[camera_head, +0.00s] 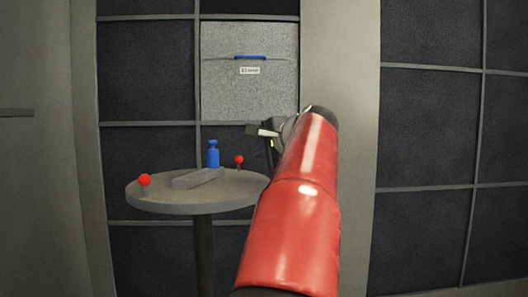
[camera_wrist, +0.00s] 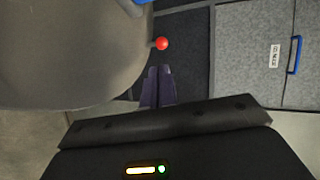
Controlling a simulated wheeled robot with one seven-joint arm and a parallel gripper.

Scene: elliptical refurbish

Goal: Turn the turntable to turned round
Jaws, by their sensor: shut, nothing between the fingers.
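The turntable (camera_head: 215,200) is a round grey top on a dark post. It carries a grey bar (camera_head: 197,178), a blue bottle-like object (camera_head: 213,155) and two red ball knobs on short stems, one at the left front (camera_head: 144,180) and one at the right rear (camera_head: 239,160). My gripper (camera_head: 271,155) is at the right edge of the top, partly hidden by my red arm. In the wrist view my gripper (camera_wrist: 160,72) is shut and empty. One red knob (camera_wrist: 162,43) is just beyond its fingertips, apart from them in the picture; the turntable (camera_wrist: 70,50) fills the upper left.
A grey drawer front (camera_head: 249,85) with a blue handle and a label is in the dark panelled wall behind. It also shows in the wrist view (camera_wrist: 245,50). A pale pillar (camera_head: 340,60) stands right of it. Floor shows at the lower right (camera_head: 500,288).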

